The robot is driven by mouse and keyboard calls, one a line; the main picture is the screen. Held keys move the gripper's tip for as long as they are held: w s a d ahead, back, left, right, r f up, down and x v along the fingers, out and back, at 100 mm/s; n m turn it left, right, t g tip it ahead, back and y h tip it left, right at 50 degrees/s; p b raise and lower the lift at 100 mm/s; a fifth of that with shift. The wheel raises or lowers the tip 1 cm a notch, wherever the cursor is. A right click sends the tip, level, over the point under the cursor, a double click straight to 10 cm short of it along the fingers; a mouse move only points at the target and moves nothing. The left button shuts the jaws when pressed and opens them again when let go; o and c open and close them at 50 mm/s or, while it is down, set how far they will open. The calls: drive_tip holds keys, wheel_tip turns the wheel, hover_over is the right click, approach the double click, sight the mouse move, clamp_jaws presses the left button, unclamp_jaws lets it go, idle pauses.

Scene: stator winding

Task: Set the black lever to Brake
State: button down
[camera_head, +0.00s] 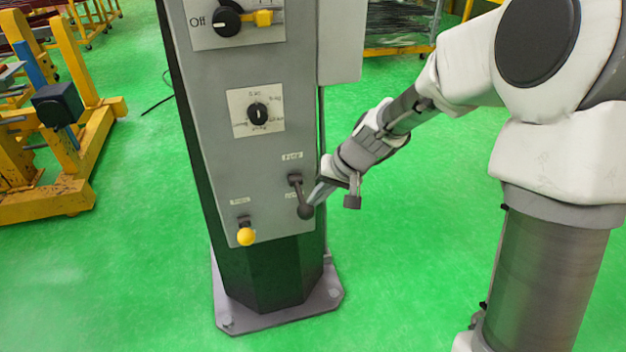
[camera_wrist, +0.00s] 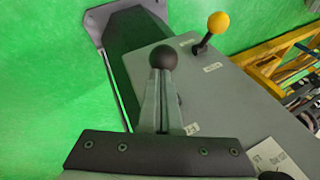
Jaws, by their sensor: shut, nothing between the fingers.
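The black lever (camera_head: 299,193) is on the lower right of the grey control panel (camera_head: 200,110). Its ball end hangs down and slightly right of its pivot. One small label sits above the pivot, another is partly hidden beside the lever; I cannot read them. My gripper (camera_head: 316,200) is at the right side of the lever, close to the ball. In the wrist view my gripper's fingers (camera_wrist: 160,76) are together and empty, with the black ball (camera_wrist: 163,58) right at their tips. Whether they touch it I cannot tell.
A yellow-knobbed lever (camera_head: 246,236) is left of the black one. A black rotary dial (camera_head: 258,114) and an Off switch (camera_head: 227,21) are higher on the panel. Yellow racks (camera_head: 70,120) stand at left. Green floor is clear around the column's base plate (camera_head: 290,318).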

drive_tip(key=shift+s+d+f+b, duration=0.1)
drive_tip(key=shift+s+f+b, duration=0.05)
drive_tip(key=shift+f+b, duration=0.9)
drive_tip(key=shift+s+f+b, duration=0.1)
drive_tip(key=shift+f+b, duration=0.9)
drive_tip(key=shift+f, duration=0.05)
drive_tip(key=shift+s+f, duration=0.1)
